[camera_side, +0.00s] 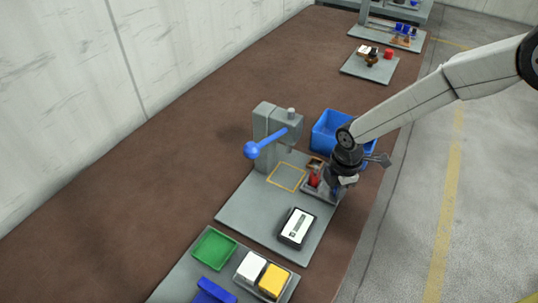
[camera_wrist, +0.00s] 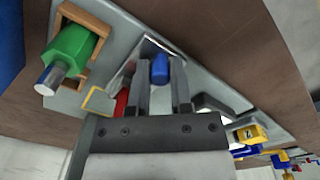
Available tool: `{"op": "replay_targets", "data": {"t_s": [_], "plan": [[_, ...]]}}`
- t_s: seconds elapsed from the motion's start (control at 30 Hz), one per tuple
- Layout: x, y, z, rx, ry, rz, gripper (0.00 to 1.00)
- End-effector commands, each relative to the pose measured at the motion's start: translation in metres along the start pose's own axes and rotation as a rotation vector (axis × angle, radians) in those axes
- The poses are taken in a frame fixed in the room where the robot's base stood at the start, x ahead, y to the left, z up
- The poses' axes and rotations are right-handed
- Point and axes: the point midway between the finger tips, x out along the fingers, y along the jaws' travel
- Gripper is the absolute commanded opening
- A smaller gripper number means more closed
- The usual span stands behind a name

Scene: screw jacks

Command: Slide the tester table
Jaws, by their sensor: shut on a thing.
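The tester is a grey stand (camera_side: 264,130) with a blue ball-ended lever (camera_side: 270,144) on a grey base plate (camera_side: 245,215). A small grey tray (camera_side: 318,192), which looks like the tester table, sits to the right of the yellow square outline (camera_side: 287,177) on the plate. A red part (camera_side: 313,180) shows at the tray; it also shows in the wrist view (camera_wrist: 122,103). My gripper (camera_side: 335,188) is low at the tray's right side. In the wrist view its fingers (camera_wrist: 162,80) are shut on a blue knob (camera_wrist: 160,68). How the knob joins the tray is hidden.
A green part with a silver rod (camera_wrist: 68,55) sits in a brown holder (camera_wrist: 92,24). A blue bin (camera_side: 328,128) stands behind my gripper. A black-and-white device (camera_side: 297,228) lies on the plate's front. Green, white and yellow containers stand nearer the camera.

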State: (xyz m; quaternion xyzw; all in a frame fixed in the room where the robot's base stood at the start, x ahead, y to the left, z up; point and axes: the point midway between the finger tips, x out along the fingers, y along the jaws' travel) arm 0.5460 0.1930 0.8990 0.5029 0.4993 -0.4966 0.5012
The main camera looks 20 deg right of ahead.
Motion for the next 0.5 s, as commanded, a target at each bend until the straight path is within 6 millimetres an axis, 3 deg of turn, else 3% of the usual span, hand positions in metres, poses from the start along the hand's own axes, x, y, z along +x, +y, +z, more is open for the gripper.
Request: {"op": "replay_targets", "data": {"t_s": [0.2, 0.23, 0.3, 0.5], "plan": [[0.0001, -0.0029, 0.0043, 0.002, -0.008, -0.014, 0.0], [0.0001, -0.0029, 0.0044, 0.002, -0.009, -0.014, 0.35], [0.0002, -0.0027, 0.0042, 0.002, -0.008, -0.013, 0.57], [0.0004, -0.0023, 0.003, 0.001, -0.006, -0.011, 0.61]]}}
